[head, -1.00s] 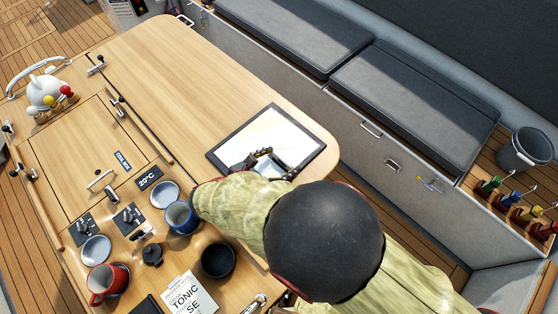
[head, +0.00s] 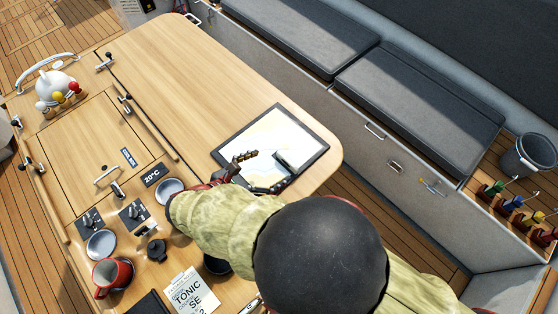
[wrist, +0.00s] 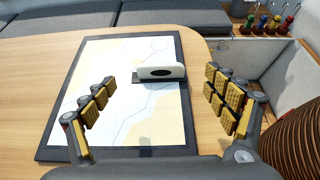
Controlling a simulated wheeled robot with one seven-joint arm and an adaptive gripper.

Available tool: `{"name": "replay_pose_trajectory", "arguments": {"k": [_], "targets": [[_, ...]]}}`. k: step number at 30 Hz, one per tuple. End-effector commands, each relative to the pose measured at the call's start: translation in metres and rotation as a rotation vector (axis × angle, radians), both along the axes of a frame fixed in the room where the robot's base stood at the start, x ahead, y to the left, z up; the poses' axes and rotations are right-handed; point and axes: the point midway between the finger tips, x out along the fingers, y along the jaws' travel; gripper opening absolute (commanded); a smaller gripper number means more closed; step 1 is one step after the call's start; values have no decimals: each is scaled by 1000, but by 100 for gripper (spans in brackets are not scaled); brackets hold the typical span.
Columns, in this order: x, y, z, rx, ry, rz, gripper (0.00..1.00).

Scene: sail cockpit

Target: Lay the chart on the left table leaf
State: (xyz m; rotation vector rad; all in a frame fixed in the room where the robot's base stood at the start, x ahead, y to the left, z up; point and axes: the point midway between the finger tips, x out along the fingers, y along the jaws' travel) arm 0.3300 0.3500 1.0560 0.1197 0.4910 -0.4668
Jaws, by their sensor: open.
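The chart (head: 262,130) is a pale map sheet on a dark-edged board. It lies flat on the bare wooden table leaf (head: 185,85) beside the grey seats, close to the leaf's rounded end. It also fills the middle of the wrist view (wrist: 105,65). A small white-and-dark raised piece (wrist: 160,72), like a grip, stands on the chart. My gripper (head: 262,172) is open and empty over the chart's near side. In the wrist view its fingers (wrist: 160,86) are spread to either side, with the raised piece beyond them and apart from both.
The table's near part holds a red mug (head: 112,275), a grey-white dish (head: 101,244), a black-lidded pot (head: 157,250), a lettered card (head: 188,293) and a white teapot (head: 57,88). Seat cushions (head: 420,105) and a bucket (head: 528,153) lie beyond. The leaf's far stretch is clear.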

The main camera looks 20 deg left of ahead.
Motion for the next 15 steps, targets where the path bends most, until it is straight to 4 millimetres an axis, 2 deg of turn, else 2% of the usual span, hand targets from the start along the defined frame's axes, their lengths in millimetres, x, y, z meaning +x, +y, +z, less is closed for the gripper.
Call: {"name": "replay_pose_trajectory", "arguments": {"k": [6,15], "targets": [[-29,15,18,-2,0,2,86],[-41,21,25,-1,-1,-1,86]]}}
